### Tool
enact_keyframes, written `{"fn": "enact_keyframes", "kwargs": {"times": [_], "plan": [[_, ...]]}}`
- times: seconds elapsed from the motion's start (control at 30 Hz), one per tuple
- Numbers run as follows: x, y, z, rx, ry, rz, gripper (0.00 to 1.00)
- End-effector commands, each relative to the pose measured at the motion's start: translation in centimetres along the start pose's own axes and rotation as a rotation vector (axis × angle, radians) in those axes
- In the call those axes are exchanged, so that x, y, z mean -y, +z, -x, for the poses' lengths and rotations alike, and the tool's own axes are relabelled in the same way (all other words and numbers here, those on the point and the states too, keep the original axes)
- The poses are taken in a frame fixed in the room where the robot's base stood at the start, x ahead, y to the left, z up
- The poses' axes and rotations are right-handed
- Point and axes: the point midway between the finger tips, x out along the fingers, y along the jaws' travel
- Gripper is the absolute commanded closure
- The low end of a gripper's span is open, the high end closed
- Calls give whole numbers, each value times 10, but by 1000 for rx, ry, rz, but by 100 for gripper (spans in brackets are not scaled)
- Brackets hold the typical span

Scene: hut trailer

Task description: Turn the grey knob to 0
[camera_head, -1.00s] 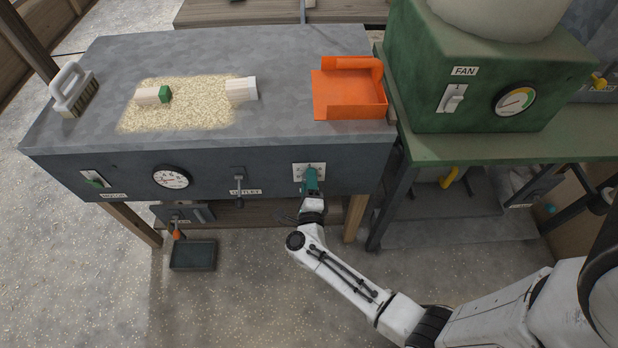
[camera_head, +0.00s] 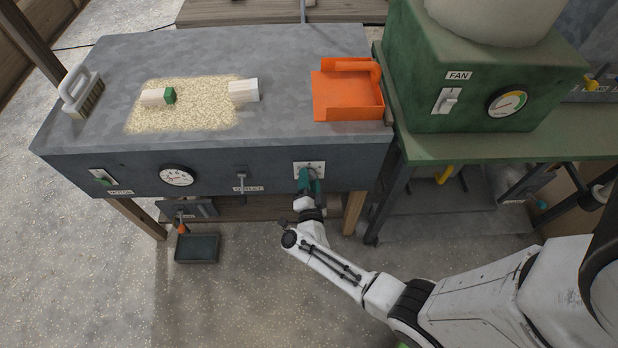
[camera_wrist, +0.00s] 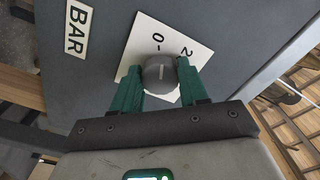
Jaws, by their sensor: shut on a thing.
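The grey knob (camera_wrist: 160,73) sits on a white square plate (camera_wrist: 143,37) on the dark front panel of the bench. The plate also shows in the head view (camera_head: 315,166), where my gripper hides the knob. The plate carries a 0 and a 2 with small marks. A pale line on the knob's face runs roughly up the wrist picture; I cannot tell exactly which mark it meets. My gripper (camera_wrist: 163,82) has its green fingers on either side of the knob, shut on it. It also shows in the head view (camera_head: 309,182).
A BAR label (camera_wrist: 76,30) is beside the plate. The panel also has a gauge (camera_head: 177,175), an outlet handle (camera_head: 241,180) and a motor switch (camera_head: 103,178). A green fan unit (camera_head: 470,95) stands to the right.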

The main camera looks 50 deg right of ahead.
Motion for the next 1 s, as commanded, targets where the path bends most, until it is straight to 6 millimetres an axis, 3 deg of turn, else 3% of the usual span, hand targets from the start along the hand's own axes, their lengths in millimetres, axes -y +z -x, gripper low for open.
{"fn": "enact_keyframes", "kwargs": {"times": [0.3,0.87,0.9,1.0], "plan": [[-1,1,1,5,0,131,87],[-1,2,1,5,0,161,87],[-1,2,1,5,0,161,55],[-1,1,1,4,0,160,45]]}}
